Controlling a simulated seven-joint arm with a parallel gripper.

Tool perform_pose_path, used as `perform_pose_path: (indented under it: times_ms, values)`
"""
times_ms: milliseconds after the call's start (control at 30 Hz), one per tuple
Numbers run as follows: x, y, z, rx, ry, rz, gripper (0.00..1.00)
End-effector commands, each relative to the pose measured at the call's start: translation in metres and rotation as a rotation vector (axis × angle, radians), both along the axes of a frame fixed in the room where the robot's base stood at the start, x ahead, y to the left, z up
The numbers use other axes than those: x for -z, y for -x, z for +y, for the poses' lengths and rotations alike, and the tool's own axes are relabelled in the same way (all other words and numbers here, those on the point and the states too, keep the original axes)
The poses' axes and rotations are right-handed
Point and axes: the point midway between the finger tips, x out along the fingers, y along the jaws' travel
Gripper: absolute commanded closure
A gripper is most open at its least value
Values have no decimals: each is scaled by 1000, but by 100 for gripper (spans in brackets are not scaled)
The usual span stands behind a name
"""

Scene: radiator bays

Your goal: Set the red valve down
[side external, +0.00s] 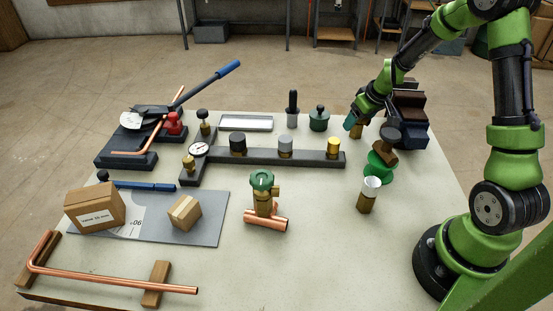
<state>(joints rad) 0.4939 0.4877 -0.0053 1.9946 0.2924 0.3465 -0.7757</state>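No clearly red valve shows in the side external view. A small red object (173,124) sits by the pipe bender at the back left; I cannot tell if it is a valve. My gripper (351,124) is at the back right, low over the table, its teal tip pointing down and left. A small brass piece (357,131) is right beside the tip; whether it is held is unclear, and the fingers are too small to read. A brown and dark-grey fitting (388,140) is just right of it, above a green round piece (381,165).
A green-handled valve (262,181) stands on a copper tee mid-table. A dark manifold bar (300,157) with several caps lies behind it. A brass cylinder with a white top (368,195) stands at right. Boxes (95,208) are at left. The front right table is clear.

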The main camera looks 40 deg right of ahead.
Motion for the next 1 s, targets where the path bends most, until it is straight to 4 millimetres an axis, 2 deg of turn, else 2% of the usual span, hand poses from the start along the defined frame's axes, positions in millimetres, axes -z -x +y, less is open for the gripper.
perform_pose_path:
  times_ms: [300, 433, 567, 800, 1000]
  values:
    - [-1, 0, 0, 0, 0, 0, 21]
    - [-9, 2, 0, -1, 2, -2, 21]
    - [-31, 10, 2, -1, 3, -5, 21]
    - [-79, 29, 6, 0, 3, -6, 21]
    - [-106, 41, 9, -1, 2, -3, 21]
